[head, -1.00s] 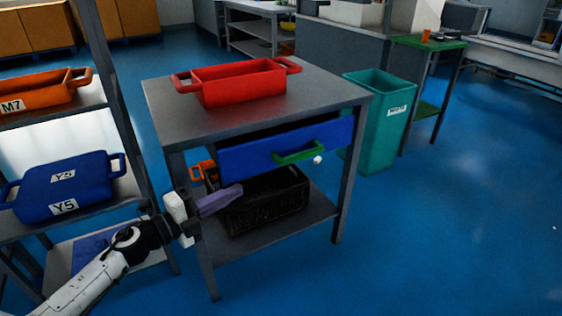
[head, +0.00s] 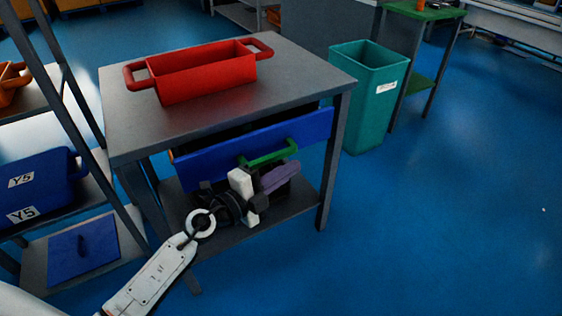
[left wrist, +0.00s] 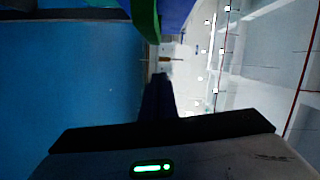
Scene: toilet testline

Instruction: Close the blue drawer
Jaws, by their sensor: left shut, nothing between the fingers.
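The blue drawer (head: 215,163) sits under the top of a grey table and is pulled partly out, with a dark gap behind its front. Its green handle (head: 268,156) is on the front face; a green piece that looks like it shows at the top of the left wrist view (left wrist: 146,18). My left gripper (head: 281,177) is shut and empty, just below and in front of the handle. I cannot tell whether it touches the drawer. My right gripper is not in view.
A red bin (head: 205,75) stands on the grey table (head: 300,75). A teal waste bin (head: 368,100) stands to the right. A shelf with a blue Y5 bin (head: 45,180) is at left.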

